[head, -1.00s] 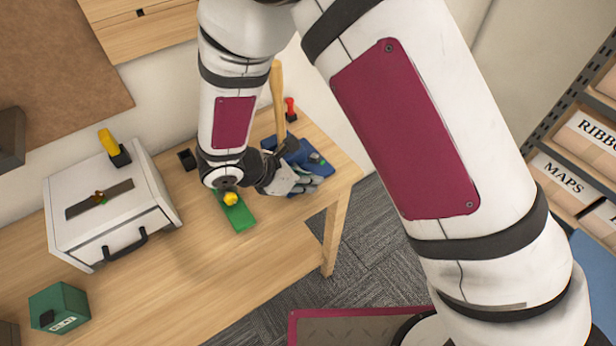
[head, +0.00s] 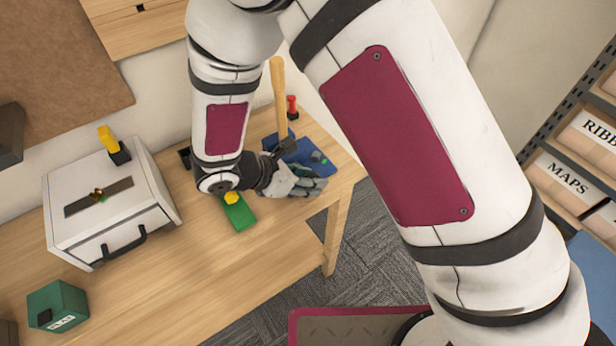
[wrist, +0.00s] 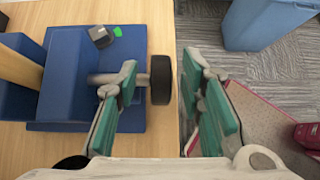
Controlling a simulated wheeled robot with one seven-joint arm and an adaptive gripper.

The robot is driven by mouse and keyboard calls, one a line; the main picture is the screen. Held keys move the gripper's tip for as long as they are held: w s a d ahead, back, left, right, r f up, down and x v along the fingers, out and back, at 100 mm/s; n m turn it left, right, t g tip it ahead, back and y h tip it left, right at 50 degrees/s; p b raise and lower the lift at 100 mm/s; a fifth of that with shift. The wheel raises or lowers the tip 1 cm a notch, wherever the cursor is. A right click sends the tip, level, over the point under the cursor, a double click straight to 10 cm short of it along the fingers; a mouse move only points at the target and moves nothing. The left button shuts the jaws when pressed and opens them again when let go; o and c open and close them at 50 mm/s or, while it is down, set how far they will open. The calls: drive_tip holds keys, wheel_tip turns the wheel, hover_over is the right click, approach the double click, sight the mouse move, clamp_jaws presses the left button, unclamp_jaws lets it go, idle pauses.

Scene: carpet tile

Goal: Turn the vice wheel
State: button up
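The blue vice (head: 318,160) sits at the right end of the workbench. In the wrist view its blue body (wrist: 70,85) fills the left side. A grey shaft leads right from it to the black vice wheel (wrist: 160,80). My gripper (wrist: 160,62) is open, with teal pads. The wheel shows in the gap between the fingers, closer to the left finger, which overlaps the shaft in the picture. Contact cannot be told. In the head view my gripper (head: 308,184) is at the vice's near side, and I cannot make out the wheel there.
A wooden handle (head: 279,95) stands upright at the vice. A red-topped object (head: 292,107) is behind. A green block (head: 238,212) lies below my wrist. A white box (head: 110,215) and green box (head: 57,306) are left. Bench wood between them is clear.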

drive_tip(key=v, duration=1.2)
idle(1.1)
